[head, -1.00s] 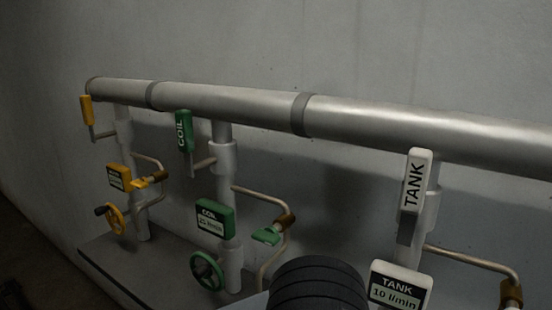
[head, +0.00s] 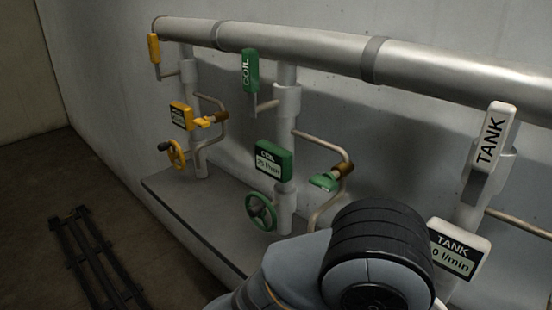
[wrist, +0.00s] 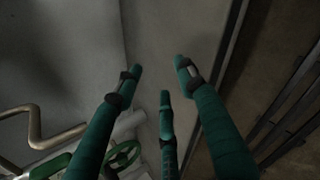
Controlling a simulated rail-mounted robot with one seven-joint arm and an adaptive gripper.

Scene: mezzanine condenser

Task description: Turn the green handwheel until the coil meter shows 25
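The green handwheel (head: 261,211) sits low on the coil pipe and appears still and ungripped in the head view. It also shows at the lower left of the wrist view (wrist: 123,155). The green coil meter (head: 273,161) is just above it; its small display seems to read 25 l/min, but the first digit is blurred. My gripper (wrist: 158,73) shows only in the wrist view. Its three green fingers are spread with nothing between them, and the handwheel lies apart from the fingertips, beyond the left finger. The head view shows only my arm, not the gripper.
A green lever (head: 323,182) and bent side pipe are right of the handwheel. The yellow meter (head: 181,116) and yellow handwheel (head: 177,154) are to the left; the white tank meter (head: 457,249) is to the right. A grey plinth (head: 205,205) runs below. Dark rails lie on the floor.

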